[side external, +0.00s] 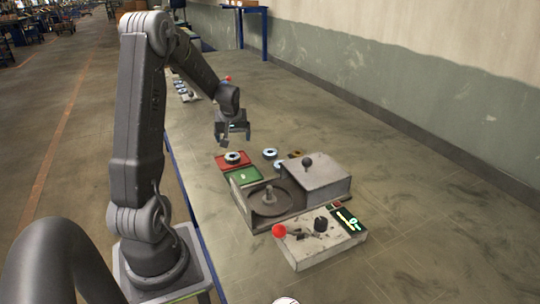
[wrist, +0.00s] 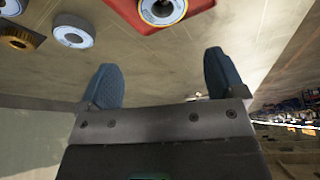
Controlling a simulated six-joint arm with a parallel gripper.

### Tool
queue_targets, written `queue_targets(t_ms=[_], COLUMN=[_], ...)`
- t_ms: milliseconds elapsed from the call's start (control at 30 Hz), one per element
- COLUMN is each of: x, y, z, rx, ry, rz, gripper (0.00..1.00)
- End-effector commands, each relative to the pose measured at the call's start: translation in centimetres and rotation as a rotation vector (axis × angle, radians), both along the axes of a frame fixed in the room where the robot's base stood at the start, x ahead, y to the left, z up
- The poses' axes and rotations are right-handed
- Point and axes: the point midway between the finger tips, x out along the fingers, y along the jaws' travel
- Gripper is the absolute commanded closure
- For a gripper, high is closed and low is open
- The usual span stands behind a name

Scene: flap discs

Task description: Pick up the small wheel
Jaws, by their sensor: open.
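Several flap-disc wheels are in view; I cannot tell for sure which is the small wheel. One white-and-dark wheel (side external: 232,157) lies on the red tray (side external: 222,166); it also shows at the top of the wrist view (wrist: 162,11). A blue-white wheel (side external: 270,153) lies on the table beside it, and another (side external: 279,165) is partly hidden by the machine. The wrist view shows two pale wheels (wrist: 73,37) (wrist: 11,6) and a yellow-brown one (wrist: 20,38) at upper left. My gripper (side external: 234,142) is open and empty, above the table near the red tray; its fingers (wrist: 160,78) are wide apart.
A green tray (side external: 243,177) adjoins the red one. A machine with a round plate and spindle (side external: 268,197) and a grey box with a black knob (side external: 318,178) stands to the right. In front is a control box with a red button (side external: 279,230). The table beyond is mostly clear.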

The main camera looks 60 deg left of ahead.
Motion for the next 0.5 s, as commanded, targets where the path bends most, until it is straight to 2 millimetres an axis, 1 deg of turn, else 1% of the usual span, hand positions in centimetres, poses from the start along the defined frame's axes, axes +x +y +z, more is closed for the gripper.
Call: queue_targets(t_ms=[133,200,300,400,500], x=[4.3,6.6,9.4,11.3,12.2], y=[-0.4,-1.1,-2.5,-3.7,-4.5], z=[1.6,2.5,3.9,5.0,5.5], rx=[-0.083,-0.131,-0.190,-0.228,-0.249], ry=[-0.010,-0.005,0.004,0.016,0.027], rz=[0.151,0.245,0.373,0.469,0.526], gripper=[0.11,0.11,0.11,0.11,0.11])
